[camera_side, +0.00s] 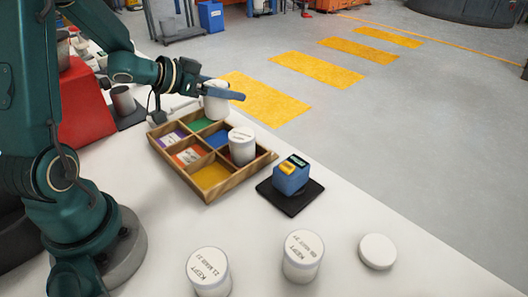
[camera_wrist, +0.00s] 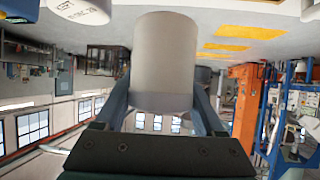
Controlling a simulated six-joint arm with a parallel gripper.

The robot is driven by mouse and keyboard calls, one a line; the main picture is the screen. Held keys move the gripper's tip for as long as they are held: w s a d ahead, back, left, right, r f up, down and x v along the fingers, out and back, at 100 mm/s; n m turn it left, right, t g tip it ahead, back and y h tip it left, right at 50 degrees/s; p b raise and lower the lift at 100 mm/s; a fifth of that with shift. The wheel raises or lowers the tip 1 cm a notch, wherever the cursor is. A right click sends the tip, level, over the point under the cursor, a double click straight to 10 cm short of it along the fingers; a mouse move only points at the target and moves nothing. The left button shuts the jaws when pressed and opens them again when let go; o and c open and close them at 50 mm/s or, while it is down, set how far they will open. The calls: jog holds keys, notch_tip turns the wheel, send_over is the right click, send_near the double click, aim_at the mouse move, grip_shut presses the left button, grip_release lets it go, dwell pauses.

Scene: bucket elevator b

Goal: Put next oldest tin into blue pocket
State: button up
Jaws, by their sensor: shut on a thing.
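My gripper (camera_side: 224,92) is shut on a white tin (camera_side: 214,107), held above the far end of the wooden tray (camera_side: 235,188), near the green pocket (camera_side: 201,124). The held tin also fills the middle of the wrist view (camera_wrist: 163,62), between both fingers. The blue pocket (camera_side: 217,139) shows bare floor next to green. Another white tin (camera_side: 242,148) stands in the pocket to its right and hides that pocket's floor. Two tins with lids reading KEPT, one at left (camera_side: 209,272) and one at right (camera_side: 302,257), stand on the white table. The held tin's label is not readable.
The purple (camera_side: 170,139), orange (camera_side: 187,156) and yellow (camera_side: 211,177) pockets hold no tin. A blue device (camera_side: 290,178) sits on a black pad right of the tray. A white round lid-like disc (camera_side: 378,251) lies front right. A grey cup (camera_side: 123,101) stands behind left.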

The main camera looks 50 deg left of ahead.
jog(key=shift+a+f, duration=0.1)
jog(key=shift+f, duration=3.85)
jog(key=shift+s+f, duration=0.1)
jog(key=o, duration=1.5)
jog(key=shift+r, duration=0.2)
jog(key=v, duration=0.7)
jog(key=shift+s, duration=0.2)
